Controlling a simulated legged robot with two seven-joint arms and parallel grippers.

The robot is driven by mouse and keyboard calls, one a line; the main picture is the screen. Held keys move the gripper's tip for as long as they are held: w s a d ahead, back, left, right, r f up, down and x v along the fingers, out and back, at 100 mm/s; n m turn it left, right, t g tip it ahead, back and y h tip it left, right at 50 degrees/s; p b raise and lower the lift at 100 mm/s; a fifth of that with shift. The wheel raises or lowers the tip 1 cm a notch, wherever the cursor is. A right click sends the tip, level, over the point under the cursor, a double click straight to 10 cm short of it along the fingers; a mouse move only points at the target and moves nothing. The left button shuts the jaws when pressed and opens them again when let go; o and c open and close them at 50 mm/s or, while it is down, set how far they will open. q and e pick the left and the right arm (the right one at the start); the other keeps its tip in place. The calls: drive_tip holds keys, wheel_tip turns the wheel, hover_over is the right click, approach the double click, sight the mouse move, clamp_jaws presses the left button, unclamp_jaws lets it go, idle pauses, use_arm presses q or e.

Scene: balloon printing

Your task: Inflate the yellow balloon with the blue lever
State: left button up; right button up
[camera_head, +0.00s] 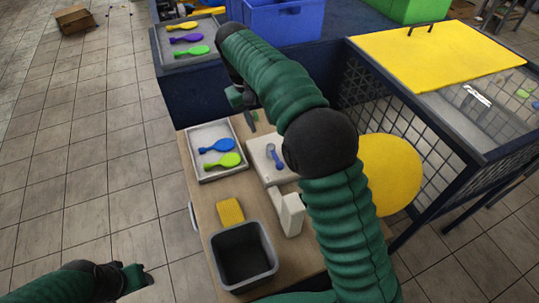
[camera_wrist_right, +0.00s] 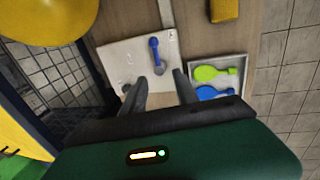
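The yellow balloon (camera_head: 392,174) is large and round, at the right side of the wooden table, partly behind my right arm. It also shows at the top left of the right wrist view (camera_wrist_right: 45,18). What it is attached to is hidden. The blue lever (camera_head: 271,154) stands on a white panel (camera_head: 259,145); in the right wrist view the lever (camera_wrist_right: 155,54) is just beyond the fingertips. My right gripper (camera_head: 247,115) is above the panel's far edge, its fingers (camera_wrist_right: 160,78) apart and empty. My left gripper (camera_head: 136,279) is at the lower left, away from the table.
A tray (camera_head: 242,166) with blue and green flat balloons lies left of the panel. A yellow sponge (camera_head: 230,210), a dark bin (camera_head: 214,246) and a white upright device (camera_head: 291,214) are nearer. A dark cage with a yellow lid (camera_head: 440,55) stands at right.

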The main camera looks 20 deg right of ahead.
drive_tip(key=a+x, duration=0.1)
drive_tip(key=x, duration=0.2)
hover_over(275, 156)
drive_tip(key=x, duration=0.3)
drive_tip(key=a+x, duration=0.1)
drive_tip(key=x, duration=0.2)
drive_tip(key=a+x, duration=0.1)
drive_tip(key=x, duration=0.2)
drive_tip(key=shift+d+f+b, duration=0.1)
drive_tip(key=shift+f+b, duration=0.25)
drive_tip(key=shift+f, duration=0.1)
drive_tip(key=x, duration=0.3)
drive_tip(key=shift+a+f, duration=0.15)
drive_tip(key=shift+a, duration=0.75)
drive_tip(key=shift+d+f, duration=0.2)
drive_tip(key=shift+d, duration=0.5)
clamp_jaws()
drive_tip(key=shift+a+r, duration=0.1)
drive_tip(key=shift+a, duration=0.3)
use_arm(q)
drive_tip(key=shift+w+f, duration=0.15)
drive_tip(key=shift+f, duration=0.25)
drive_tip(key=shift+d, duration=0.2)
use_arm(e)
drive_tip(key=shift+d, duration=0.2)
drive_tip(key=shift+w, duration=0.1)
